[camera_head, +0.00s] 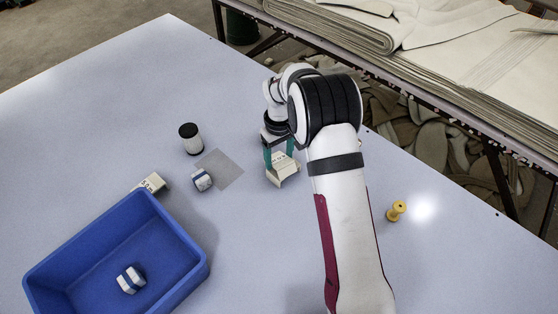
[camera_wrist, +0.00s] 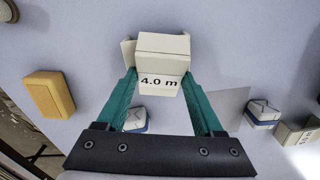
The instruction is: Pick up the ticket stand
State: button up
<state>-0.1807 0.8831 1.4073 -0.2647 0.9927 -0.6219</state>
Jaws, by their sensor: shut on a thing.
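The ticket stand (camera_head: 283,170) is a small cream-white folded piece, below the end of my arm in the head view. In the wrist view the stand (camera_wrist: 162,48) shows a front face marked "4.0 m". My gripper (camera_head: 279,155) points down at it. In the wrist view the teal fingers of my gripper (camera_wrist: 159,76) are shut on the stand, one on each side. I cannot tell whether its base touches the table.
A blue bin (camera_head: 190,235) at lower left holds a white-and-blue bundle (camera_head: 131,280). Another printed stand (camera_head: 150,183) is beside it.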

notch_tip(320, 180, up, 4)
jog(key=shift+r, duration=0.1)
jog(key=s+d+r, duration=0.4)
jog(key=d+r, duration=0.2)
jog(key=d, duration=0.4)
jog(key=n+t+y, duration=0.2)
jog(key=n+y, duration=0.3)
jog(key=n, duration=0.2)
send_over(283, 161)
jog(key=d, duration=0.2)
jog(key=f, duration=0.4)
jog(key=shift+s+a, duration=0.1)
jog(key=shift+s, duration=0.3)
jog(key=shift+w+a+f, duration=0.1)
jog(key=shift+a+f, duration=0.05)
jog(key=shift+f, duration=0.9)
jog(key=shift+a+f, duration=0.1)
jog(key=shift+f, duration=0.95)
jog(key=shift+f, duration=0.15)
jog(key=o, duration=1.5)
jog(key=shift+c, duration=0.2)
